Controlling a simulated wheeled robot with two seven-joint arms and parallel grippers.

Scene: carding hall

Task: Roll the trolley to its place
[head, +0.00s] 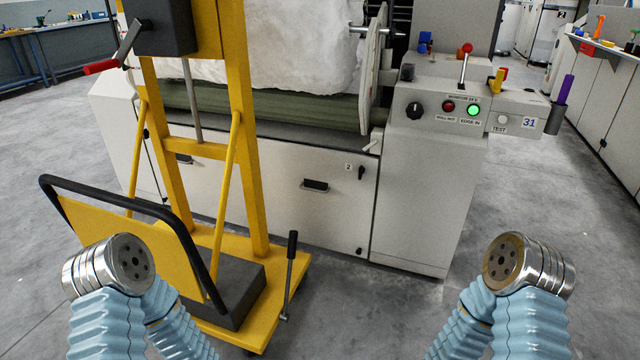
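The yellow trolley (258,180) stands upright on the floor at the left, close in front of the carding machine. It has a tall mast, a low base, a bent black push handle (122,202) and a crank with a red grip (100,67). A thin lever with a black grip (291,245) rises from the right side of its base. Its upper end is cut off by the picture's top edge. My two arms show at the bottom left and bottom right as blue sleeves with round metal joints. Neither gripper can be seen, and nothing visible touches the trolley.
The pale machine (425,190) behind the trolley carries a white fibre roll (290,45) and a control panel with a lit green button (474,111). A workbench (40,30) stands far left, cabinets (600,110) at the right. Grey floor is clear at left and lower right.

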